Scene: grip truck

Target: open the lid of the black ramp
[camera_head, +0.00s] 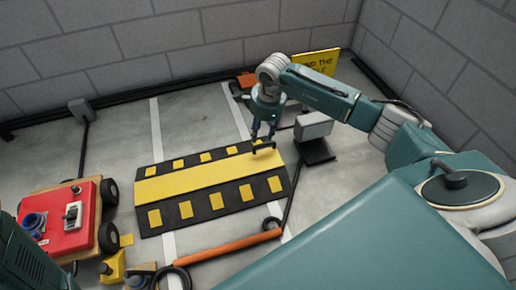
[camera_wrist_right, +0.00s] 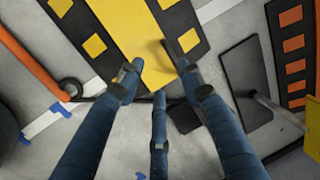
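The black ramp (camera_head: 205,212) lies flat on the floor, with a wide yellow band and yellow squares along both sides. It also shows in the right wrist view (camera_wrist_right: 88,22), at the top. My right gripper (camera_head: 263,138) is over the ramp's right end, near a small dark bar there. In the right wrist view its blue fingers (camera_wrist_right: 158,82) are spread around the end of the yellow band, with nothing seen between them. Whether the fingertips touch the ramp is unclear. The lid looks closed.
An orange bar (camera_head: 228,247) with a black cable lies in front of the ramp. A red wheeled vehicle (camera_head: 68,222) stands at left. A grey box on a dark plate (camera_head: 318,152) and a yellow sign (camera_head: 318,62) stand at right.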

